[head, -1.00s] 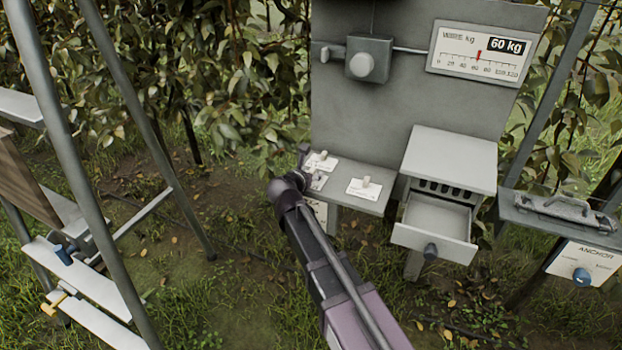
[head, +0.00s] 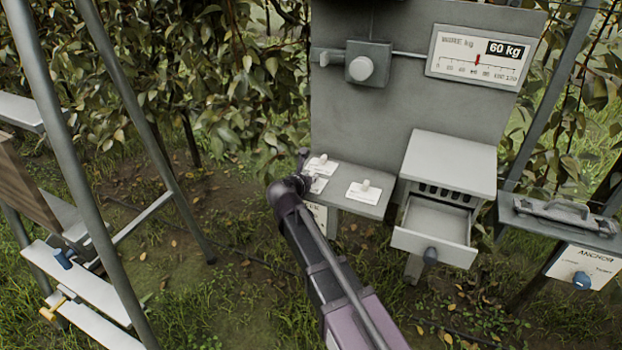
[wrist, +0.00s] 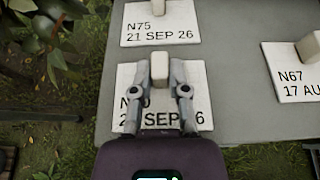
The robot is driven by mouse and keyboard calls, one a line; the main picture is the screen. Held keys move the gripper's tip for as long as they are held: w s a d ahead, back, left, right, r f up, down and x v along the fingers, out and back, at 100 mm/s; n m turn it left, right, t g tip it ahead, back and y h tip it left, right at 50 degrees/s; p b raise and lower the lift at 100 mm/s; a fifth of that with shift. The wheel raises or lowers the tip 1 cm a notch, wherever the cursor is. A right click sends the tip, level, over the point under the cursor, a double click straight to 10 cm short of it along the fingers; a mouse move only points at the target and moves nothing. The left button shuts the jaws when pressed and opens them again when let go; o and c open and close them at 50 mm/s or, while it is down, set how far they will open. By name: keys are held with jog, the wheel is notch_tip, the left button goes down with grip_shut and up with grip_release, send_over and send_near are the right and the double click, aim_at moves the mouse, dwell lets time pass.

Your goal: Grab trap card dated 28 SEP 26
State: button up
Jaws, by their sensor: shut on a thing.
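In the wrist view a white card (wrist: 202,80) with a pale block-shaped knob (wrist: 160,65) lies under my gripper (wrist: 161,82). My gripper is shut on the knob. The card's print reads "SEP", but the fingers hide parts of the number and date, so the full date cannot be read. It shows partly in the head view (head: 319,185), beside my gripper. A second card (wrist: 133,28) reads N75, 21 SEP 26 and lies just behind. A third card (wrist: 285,80), cut off at right, reads N67, 17 AU.
The cards lie on a grey shelf (head: 347,204). Right of it stands a small cabinet (head: 450,160) with its drawer (head: 432,244) pulled out and empty. A grey panel (head: 400,105) rises behind. A ladder (head: 140,120) stands at left, with open grass between.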

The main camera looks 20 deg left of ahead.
jog(key=shift+r, duration=0.2)
notch_tip(320, 180, up, 3)
jog(key=p, duration=0.3)
jog(key=shift+s+r+p, duration=0.2)
jog(key=shift+r+p, duration=0.1)
jog(key=shift+p, duration=0.15)
jog(key=s+d, duration=0.1)
jog(key=s, duration=1.4)
jog(key=shift+s+d+r+p, duration=0.3)
jog(key=shift+d+r+p, duration=0.1)
jog(key=shift+r+p, duration=0.05)
jog(key=shift+r, duration=0.1)
